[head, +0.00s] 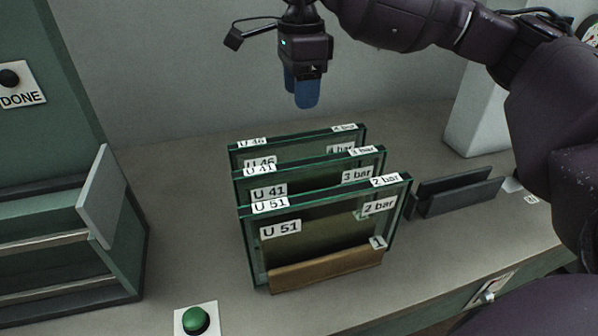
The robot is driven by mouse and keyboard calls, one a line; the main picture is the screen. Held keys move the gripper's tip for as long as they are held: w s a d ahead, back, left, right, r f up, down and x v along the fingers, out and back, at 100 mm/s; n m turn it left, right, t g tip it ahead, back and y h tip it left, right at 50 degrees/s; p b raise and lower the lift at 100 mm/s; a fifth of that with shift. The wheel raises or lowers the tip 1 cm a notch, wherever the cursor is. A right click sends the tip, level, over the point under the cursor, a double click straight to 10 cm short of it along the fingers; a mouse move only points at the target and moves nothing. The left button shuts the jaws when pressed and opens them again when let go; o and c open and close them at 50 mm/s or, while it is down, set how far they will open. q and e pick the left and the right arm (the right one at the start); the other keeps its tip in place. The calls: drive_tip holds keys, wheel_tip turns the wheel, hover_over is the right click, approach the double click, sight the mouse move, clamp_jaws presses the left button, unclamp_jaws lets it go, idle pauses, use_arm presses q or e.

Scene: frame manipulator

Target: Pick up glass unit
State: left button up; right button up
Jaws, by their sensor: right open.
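Several glass units stand upright one behind another in the middle of the counter. The front glass unit (325,220), labelled U 51 and 2 bar, rests in a wooden holder (326,269) marked 1. Behind it stands the glass unit labelled U 41 and 3 bar (310,167). The rearmost glass unit (297,137) carries a U 46 label and is partly hidden. My right gripper (303,97), with blue fingers, hangs above and behind the rearmost unit, pointing down. It is open, empty and apart from the glass. My left gripper is out of view.
An empty dark slotted holder (460,195) lies right of the glass. A green button (196,320) sits at the front. A green frame machine (75,235) with a tilted grey panel (101,195) and a DONE button (10,79) stands left. Counter (185,185) between is clear.

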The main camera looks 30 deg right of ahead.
sight(300, 135)
drive_tip(key=f, duration=0.5)
drive_tip(key=f+b, duration=0.1)
drive_tip(key=f, duration=0.5)
drive_tip(key=shift+w, duration=0.2)
drive_tip(key=shift+r, duration=0.1)
clamp_jaws()
drive_tip(key=shift+r, duration=0.1)
idle(0.9)
